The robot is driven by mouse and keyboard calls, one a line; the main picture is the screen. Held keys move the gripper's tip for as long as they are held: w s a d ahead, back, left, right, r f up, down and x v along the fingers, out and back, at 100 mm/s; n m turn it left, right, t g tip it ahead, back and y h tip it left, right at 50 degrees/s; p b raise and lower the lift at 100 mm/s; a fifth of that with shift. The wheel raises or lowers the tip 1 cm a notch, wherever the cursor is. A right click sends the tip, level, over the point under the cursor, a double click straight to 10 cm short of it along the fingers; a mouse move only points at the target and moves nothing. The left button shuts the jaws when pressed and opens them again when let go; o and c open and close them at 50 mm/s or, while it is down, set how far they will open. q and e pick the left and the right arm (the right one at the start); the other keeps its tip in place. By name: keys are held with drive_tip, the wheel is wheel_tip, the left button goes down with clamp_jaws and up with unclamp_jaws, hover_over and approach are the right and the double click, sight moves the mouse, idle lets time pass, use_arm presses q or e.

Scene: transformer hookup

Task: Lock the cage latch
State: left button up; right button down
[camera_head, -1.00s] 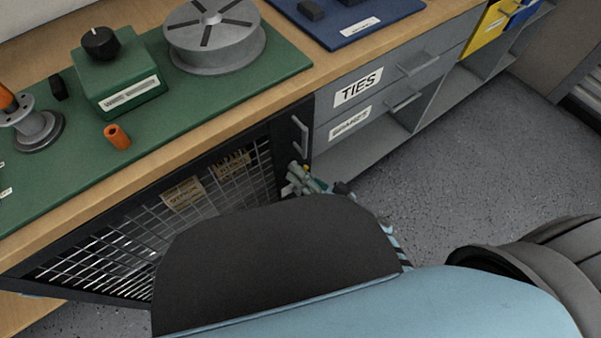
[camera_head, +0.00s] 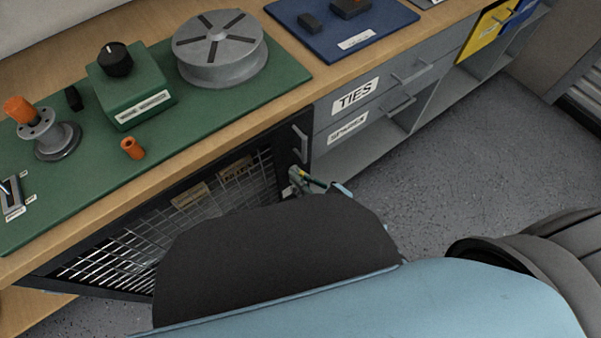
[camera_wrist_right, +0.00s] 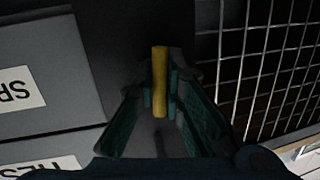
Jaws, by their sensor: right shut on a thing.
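The cage door (camera_head: 215,200) is a dark frame with wire mesh under the bench. It also shows in the right wrist view as mesh (camera_wrist_right: 262,70) on the right. My right gripper (camera_head: 312,183) is at the right edge of the cage frame, below a grey vertical handle (camera_head: 300,143). In the right wrist view the gripper (camera_wrist_right: 160,95) is shut on the yellow latch handle (camera_wrist_right: 160,70), a short bar between the fingers. The latch's base is hidden behind the fingers. My left gripper is not in view.
Grey drawers (camera_head: 352,110) stand right of the cage, with bar handles sticking out. The bench top holds a green mat (camera_head: 190,115) with a grey reel (camera_head: 219,50), a green box (camera_head: 130,88) and orange parts. The floor (camera_head: 480,140) to the right is clear.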

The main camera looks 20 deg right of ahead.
drive_tip(key=shift+n+h+p, duration=0.3)
drive_tip(key=shift+n, duration=0.2)
drive_tip(key=c, duration=1.7)
unclamp_jaws()
drive_tip(key=shift+o, duration=0.2)
drive_tip(key=v, duration=1.2)
